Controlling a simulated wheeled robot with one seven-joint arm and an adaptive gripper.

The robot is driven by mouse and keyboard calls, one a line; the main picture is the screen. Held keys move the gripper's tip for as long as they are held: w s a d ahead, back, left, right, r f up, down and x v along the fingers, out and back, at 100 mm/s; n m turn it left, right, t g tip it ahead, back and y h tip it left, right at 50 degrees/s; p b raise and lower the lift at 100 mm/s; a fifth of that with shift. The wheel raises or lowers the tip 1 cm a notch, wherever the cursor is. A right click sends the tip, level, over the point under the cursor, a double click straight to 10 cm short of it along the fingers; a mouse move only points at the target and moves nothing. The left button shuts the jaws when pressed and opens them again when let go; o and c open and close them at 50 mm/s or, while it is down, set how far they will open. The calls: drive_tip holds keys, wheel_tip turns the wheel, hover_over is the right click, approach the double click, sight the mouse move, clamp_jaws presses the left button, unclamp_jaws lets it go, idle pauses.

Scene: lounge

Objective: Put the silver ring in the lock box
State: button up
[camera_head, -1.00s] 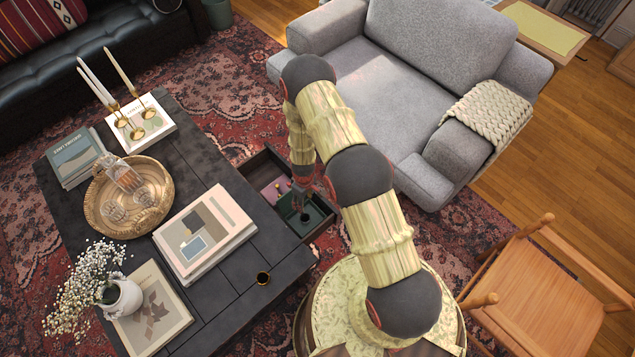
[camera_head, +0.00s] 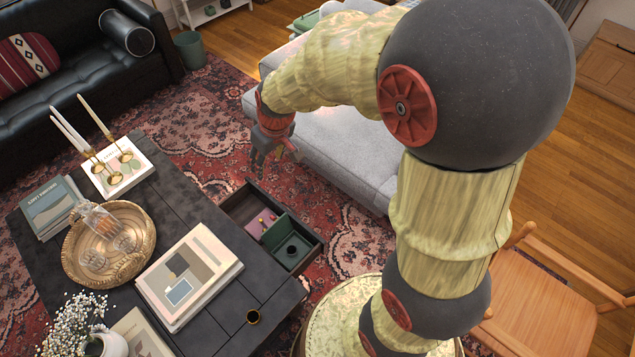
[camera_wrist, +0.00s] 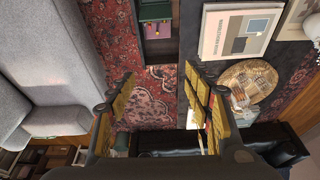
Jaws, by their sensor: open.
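A green box (camera_head: 290,243) stands in an open drawer on the right side of the dark coffee table; I take it for the lock box. A small dark round thing (camera_head: 292,250) is inside it; I cannot tell whether this is the silver ring, and no ring shows clearly elsewhere. The box also shows at the top of the wrist view (camera_wrist: 154,11). My gripper (camera_head: 275,156) is raised above and behind the drawer, apart from it. In the wrist view its fingers (camera_wrist: 160,74) are spread with nothing between them.
A pink item (camera_head: 261,223) with small gold things lies beside the green box in the drawer (camera_head: 240,205).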

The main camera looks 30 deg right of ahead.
drive_tip(key=s+d+r+m+t, duration=0.1)
drive_tip(key=s+r, duration=0.6)
drive_tip(key=s, duration=0.4)
drive_tip(key=s+d+r+m+t+h, duration=0.1)
drive_tip(key=s+r+m, duration=0.1)
drive_tip(key=s+r, duration=0.6)
drive_tip(key=s, duration=0.3)
drive_tip(key=shift+s+r, duration=0.2)
drive_tip(key=shift+r, duration=0.1)
drive_tip(key=shift+a, duration=0.1)
drive_tip(key=shift+c, duration=0.9)
